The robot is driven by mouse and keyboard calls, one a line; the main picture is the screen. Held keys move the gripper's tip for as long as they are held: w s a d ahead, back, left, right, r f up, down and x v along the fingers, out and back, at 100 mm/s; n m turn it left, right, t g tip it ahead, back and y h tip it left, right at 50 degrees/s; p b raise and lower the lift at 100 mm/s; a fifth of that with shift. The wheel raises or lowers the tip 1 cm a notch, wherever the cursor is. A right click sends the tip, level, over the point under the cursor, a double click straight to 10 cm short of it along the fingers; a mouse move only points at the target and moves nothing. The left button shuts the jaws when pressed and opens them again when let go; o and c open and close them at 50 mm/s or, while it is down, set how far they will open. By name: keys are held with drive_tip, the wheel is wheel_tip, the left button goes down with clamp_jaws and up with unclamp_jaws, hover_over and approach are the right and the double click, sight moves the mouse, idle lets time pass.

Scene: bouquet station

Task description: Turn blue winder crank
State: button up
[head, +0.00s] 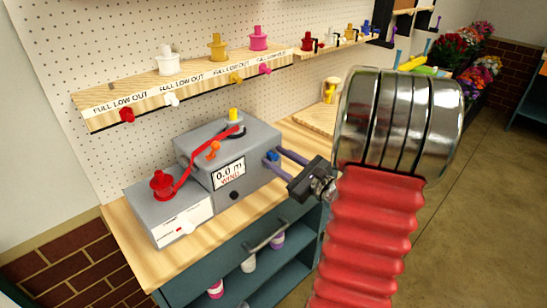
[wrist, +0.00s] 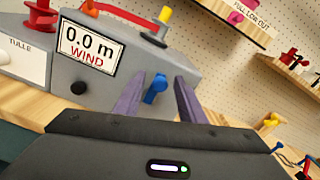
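The grey winder box (head: 205,170) stands on the wooden bench top, with a display (head: 229,174) reading "0.0 m WIND". The small blue crank (head: 271,156) is on its right side; in the wrist view the blue crank (wrist: 155,90) shows between my two purple fingers. My gripper (head: 277,155) is open, with its fingers spread either side of the crank; the wrist view also shows my gripper (wrist: 157,82). I see a gap beside the crank on each side. Whether the fingertips reach past the crank is unclear.
A red ribbon (head: 190,172) runs from a red spool (head: 162,184) on the lower tulle box to the winder top, near an orange part (head: 213,150) and a yellow knob (head: 234,115). A wooden shelf (head: 190,85) with coloured spools hangs behind. Open floor lies right.

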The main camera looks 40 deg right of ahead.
drive_tip(key=shift+w, duration=0.8)
